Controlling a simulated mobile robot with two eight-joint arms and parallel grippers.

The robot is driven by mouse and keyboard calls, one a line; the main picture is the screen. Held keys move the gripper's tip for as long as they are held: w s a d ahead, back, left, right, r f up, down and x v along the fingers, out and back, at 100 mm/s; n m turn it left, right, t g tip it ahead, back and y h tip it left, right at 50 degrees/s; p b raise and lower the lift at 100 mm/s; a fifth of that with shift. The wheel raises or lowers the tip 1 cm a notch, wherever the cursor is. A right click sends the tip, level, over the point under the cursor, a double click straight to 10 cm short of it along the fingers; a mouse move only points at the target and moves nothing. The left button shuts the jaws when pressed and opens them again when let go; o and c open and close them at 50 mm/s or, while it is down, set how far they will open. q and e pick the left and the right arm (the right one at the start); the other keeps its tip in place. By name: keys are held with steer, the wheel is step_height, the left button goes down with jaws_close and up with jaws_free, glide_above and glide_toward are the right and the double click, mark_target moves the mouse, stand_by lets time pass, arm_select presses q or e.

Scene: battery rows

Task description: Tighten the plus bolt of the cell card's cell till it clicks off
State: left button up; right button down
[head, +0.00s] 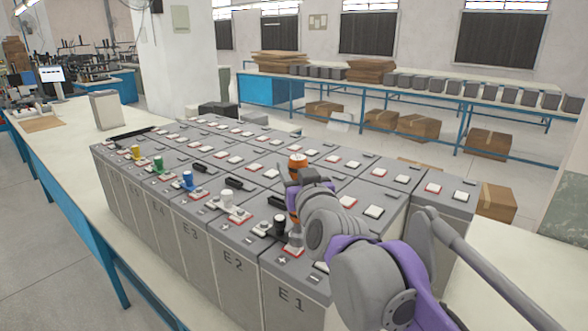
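Grey battery cells stand in rows on the bench. The nearest front cells are marked E1 (291,299), E2 (232,264) and E3 (192,234), with plus and minus marks by their terminals. My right gripper (296,203) is shut around an upright orange-topped tool (298,162). The tool's lower end is at the red-framed plus terminal (293,250) of E1. The bolt under it is hidden, and I cannot tell whether the tip is seated on it. My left gripper is out of view. I cannot make out a cell card.
A grey box (106,110) stands on the bench (60,150) at left.

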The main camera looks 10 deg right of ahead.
steer(key=shift+f, duration=0.1)
stand_by(0.5)
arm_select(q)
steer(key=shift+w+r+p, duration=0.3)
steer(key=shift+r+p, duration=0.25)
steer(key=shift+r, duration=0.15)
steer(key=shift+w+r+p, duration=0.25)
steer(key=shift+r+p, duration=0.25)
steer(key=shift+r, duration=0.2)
arm_select(e)
steer(key=shift+w+r, duration=0.1)
steer(key=shift+r, duration=2.45)
